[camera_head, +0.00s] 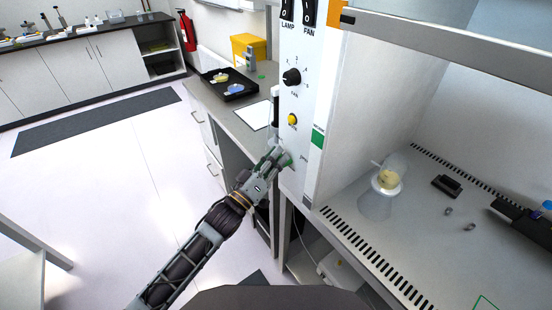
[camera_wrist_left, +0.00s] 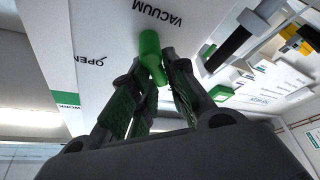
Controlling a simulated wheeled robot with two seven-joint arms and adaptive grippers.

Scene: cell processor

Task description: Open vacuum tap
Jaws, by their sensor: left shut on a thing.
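The green vacuum tap (camera_wrist_left: 151,49) is on the white panel beside the printed words VACUUM and OPEN in the left wrist view. In the head view it shows as a small green piece (camera_head: 287,160) low on the cabinet's front panel. My left gripper (camera_head: 275,160) is at the tap, and in the left wrist view its fingers (camera_wrist_left: 160,82) are shut around the tap's green handle. The fingers hide part of the handle. My right gripper is not in view.
The cabinet's front panel (camera_head: 303,105) carries switches, a black knob (camera_head: 291,77) and a yellow button (camera_head: 292,119). The cabinet's work surface (camera_head: 345,215) is on the right. A side bench with a black tray (camera_head: 240,91) stands behind my left gripper. Open floor lies left.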

